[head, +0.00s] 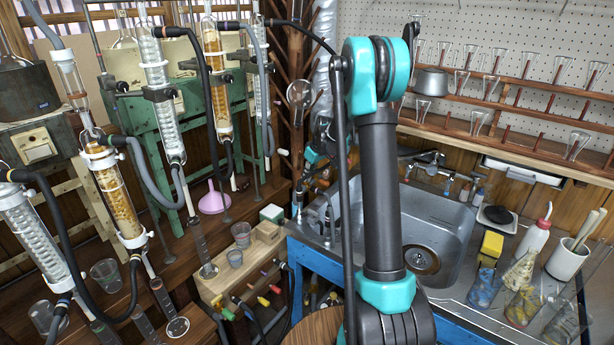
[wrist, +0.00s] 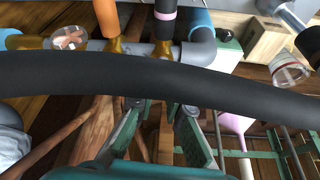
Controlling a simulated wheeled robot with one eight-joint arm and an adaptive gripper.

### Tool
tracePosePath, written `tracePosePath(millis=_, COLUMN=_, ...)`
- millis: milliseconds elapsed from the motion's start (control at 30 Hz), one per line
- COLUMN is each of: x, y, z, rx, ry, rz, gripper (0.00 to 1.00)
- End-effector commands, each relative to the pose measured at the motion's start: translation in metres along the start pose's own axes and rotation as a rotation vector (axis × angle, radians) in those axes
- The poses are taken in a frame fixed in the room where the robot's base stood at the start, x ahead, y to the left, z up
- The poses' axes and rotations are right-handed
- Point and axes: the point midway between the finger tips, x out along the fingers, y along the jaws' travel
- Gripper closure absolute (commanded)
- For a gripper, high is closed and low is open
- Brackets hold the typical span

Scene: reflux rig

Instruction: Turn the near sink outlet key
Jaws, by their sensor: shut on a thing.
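In the wrist view, the two teal fingers of my gripper (wrist: 158,118) come up from the bottom edge. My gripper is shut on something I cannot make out. Beyond the hose lies a grey pipe (wrist: 85,46) with brass valve fittings (wrist: 132,47). One fitting carries an orange handle (wrist: 107,17), another a black handle with a pink band (wrist: 165,14). I cannot tell which is the near sink outlet key. In the head view, the sink (head: 425,225) is partly hidden behind my arm.
A pink funnel (head: 214,199) and a wooden block (head: 267,232) are left of the sink. Glass columns with hoses (head: 215,80) stand at left. Bottles and beakers (head: 485,290) crowd the right counter. Glassware racks (head: 500,85) line the back wall.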

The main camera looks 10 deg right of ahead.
Motion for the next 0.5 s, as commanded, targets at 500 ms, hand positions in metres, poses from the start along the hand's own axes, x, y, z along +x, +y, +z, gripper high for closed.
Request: tracePosePath(millis=500, x=0.0, y=0.0021, z=0.0, rx=-0.192, ry=-0.001, rz=-0.079, gripper=1.0)
